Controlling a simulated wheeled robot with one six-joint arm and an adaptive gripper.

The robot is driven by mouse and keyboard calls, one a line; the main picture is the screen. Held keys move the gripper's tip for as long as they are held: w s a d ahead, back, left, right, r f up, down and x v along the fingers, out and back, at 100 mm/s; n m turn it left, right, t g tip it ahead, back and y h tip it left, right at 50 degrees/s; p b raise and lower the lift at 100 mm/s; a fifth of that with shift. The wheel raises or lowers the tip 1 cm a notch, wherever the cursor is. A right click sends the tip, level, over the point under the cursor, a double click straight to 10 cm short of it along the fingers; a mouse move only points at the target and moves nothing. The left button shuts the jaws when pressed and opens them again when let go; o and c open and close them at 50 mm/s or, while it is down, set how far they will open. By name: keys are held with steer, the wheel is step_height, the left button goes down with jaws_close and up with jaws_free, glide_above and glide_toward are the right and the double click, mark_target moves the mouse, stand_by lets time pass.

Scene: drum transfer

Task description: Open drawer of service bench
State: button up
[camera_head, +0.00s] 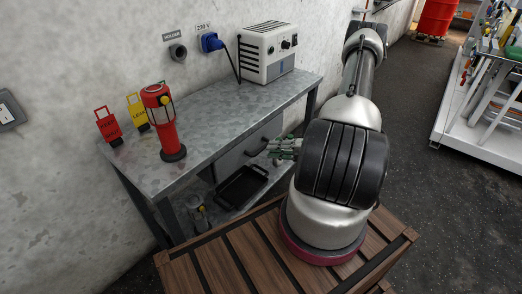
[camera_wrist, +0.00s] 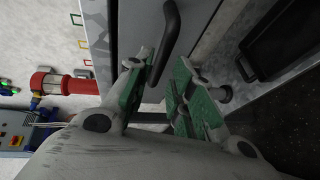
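The service bench (camera_head: 205,115) has a grey metal top and stands against the wall. Its grey drawer (camera_head: 236,155) sits under the top and looks closed. The drawer's dark bar handle (camera_wrist: 168,35) shows in the wrist view, in front of the grey drawer front (camera_wrist: 130,28). My gripper (camera_wrist: 162,70) has green-padded fingers spread apart. The lower end of the handle appears between the fingertips; I cannot tell whether they touch it. In the head view my gripper (camera_head: 275,150) is at the drawer's front, and the handle is partly hidden there.
A red lantern (camera_head: 167,138), red and yellow tags (camera_head: 107,126) and a white power unit (camera_head: 266,55) with a blue plug (camera_head: 211,42) are on or above the bench. A black tray (camera_head: 240,188) lies on the lower shelf.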

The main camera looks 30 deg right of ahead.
mark_target(262, 149)
steer(key=x, duration=0.5)
steer(key=shift+w+a+f, duration=0.1)
steer(key=shift+w, duration=0.05)
jaws_close()
